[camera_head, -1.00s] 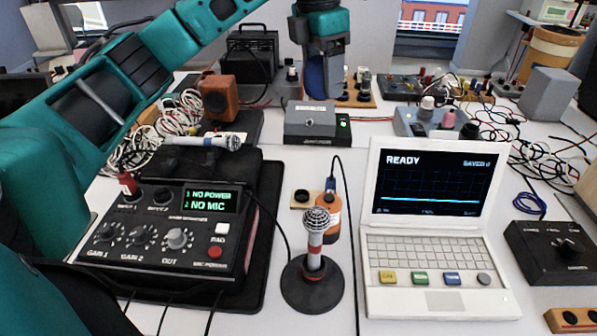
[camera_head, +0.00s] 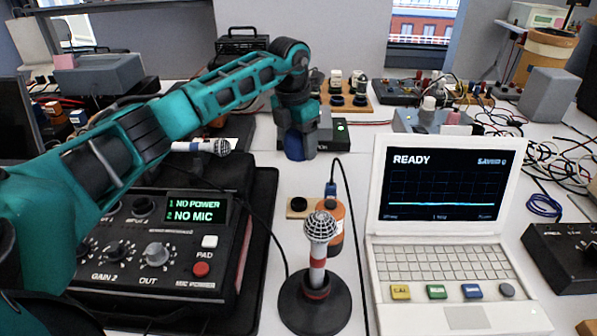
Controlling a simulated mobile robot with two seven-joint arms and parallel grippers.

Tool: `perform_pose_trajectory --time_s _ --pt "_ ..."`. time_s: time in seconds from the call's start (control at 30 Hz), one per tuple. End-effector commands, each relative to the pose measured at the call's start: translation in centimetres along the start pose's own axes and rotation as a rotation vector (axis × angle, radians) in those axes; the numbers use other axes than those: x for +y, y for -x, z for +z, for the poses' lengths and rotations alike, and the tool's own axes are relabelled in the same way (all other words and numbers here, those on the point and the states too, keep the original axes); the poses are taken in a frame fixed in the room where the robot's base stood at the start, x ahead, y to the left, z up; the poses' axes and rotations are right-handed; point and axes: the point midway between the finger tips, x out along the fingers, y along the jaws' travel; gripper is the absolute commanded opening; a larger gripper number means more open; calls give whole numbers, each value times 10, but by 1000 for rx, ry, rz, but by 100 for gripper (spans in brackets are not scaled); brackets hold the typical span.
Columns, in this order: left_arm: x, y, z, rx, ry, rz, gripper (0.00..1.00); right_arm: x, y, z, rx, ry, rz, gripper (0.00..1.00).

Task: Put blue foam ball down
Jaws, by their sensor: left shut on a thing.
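The blue foam ball (camera_head: 294,147) shows as a dark blue rounded shape just under my left gripper (camera_head: 296,128). My left gripper points down and is shut on the ball, hiding its upper part. The ball is low over the white table, behind the microphone stand and in front of the grey box with the green light. I cannot tell whether it touches the table. My right gripper is not in view.
A microphone (camera_head: 319,238) stands upright on a round black base. The black audio unit (camera_head: 165,245) is at left, the white laptop (camera_head: 440,250) at right. An orange cylinder (camera_head: 335,228) with a cable stands between. Bare table surrounds the ball's front.

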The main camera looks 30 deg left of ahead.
Motion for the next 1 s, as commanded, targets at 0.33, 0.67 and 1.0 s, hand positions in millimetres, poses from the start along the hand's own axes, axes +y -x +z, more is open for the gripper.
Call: perform_pose_trajectory --time_s 0.33,0.67,1.0 --pt "0 -36 -4 0 0 -1 38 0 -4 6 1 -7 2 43" --pt "0 -70 -8 -2 0 0 38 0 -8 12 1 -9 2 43" --pt "0 -73 -9 -1 0 0 70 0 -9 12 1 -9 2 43"
